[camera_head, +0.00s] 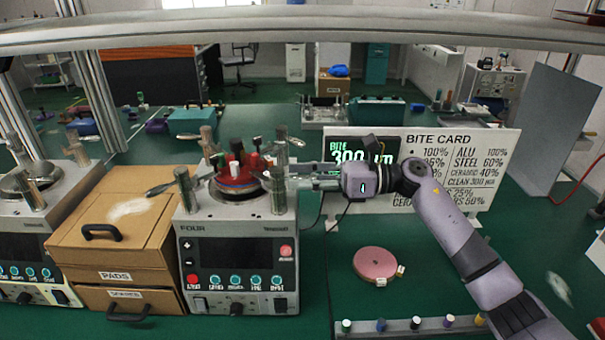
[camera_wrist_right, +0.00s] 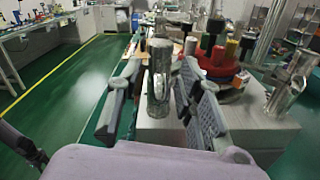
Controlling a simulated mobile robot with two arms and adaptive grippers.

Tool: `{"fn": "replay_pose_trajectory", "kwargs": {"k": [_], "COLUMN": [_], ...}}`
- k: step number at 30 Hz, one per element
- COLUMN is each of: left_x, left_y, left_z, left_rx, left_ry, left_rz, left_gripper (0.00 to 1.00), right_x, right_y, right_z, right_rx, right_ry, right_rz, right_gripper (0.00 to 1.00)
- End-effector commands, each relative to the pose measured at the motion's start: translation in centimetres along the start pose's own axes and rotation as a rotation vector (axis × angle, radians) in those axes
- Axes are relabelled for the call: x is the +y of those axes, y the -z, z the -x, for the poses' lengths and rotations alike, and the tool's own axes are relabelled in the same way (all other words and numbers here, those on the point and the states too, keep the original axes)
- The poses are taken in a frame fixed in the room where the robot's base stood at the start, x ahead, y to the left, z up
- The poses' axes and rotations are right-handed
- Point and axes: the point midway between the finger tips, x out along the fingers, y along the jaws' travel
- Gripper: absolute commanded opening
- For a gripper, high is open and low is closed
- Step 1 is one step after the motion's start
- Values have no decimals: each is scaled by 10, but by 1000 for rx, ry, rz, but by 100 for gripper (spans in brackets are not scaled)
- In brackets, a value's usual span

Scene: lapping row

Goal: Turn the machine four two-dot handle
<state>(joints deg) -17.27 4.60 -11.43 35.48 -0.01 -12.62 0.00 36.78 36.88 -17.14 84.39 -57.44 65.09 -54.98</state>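Machine four (camera_head: 238,250), labelled FOUR, stands in the middle of the head view with a red round part (camera_head: 238,180) on its top. Metal upright posts ring that part: back left (camera_head: 208,142), front left (camera_head: 185,188), back right (camera_head: 281,150) and front right (camera_head: 277,190). I cannot make out dots on any of them. My right gripper (camera_head: 297,179) reaches in from the right at the front-right post. In the right wrist view its open fingers (camera_wrist_right: 160,105) stand either side of a metal post (camera_wrist_right: 158,75), with a gap at the left finger. My left gripper is out of view.
A cardboard drawer box (camera_head: 115,235) marked PADS stands left of the machine, with another machine (camera_head: 30,245) beyond. A white BITE card board (camera_head: 455,160) stands behind my right arm. A pink disc (camera_head: 375,262) and a row of coloured pegs (camera_head: 415,323) are at right.

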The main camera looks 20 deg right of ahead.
Motion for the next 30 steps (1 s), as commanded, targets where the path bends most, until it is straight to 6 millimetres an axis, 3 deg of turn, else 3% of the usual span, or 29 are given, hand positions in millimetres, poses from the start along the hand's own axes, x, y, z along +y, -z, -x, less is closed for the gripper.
{"fn": "replay_pose_trajectory", "kwargs": {"k": [8,23,30], "left_x": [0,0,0], "left_y": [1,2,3], "left_z": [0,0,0], "left_rx": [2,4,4], "left_ry": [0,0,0], "left_rz": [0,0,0], "left_gripper": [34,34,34], "right_x": [0,0,0], "right_y": [0,0,0], "right_z": [-1,-1,0], "right_rx": [0,0,-1], "right_ry": [1,1,1], "right_rz": [0,0,0], "right_gripper": [33,0,0]}}
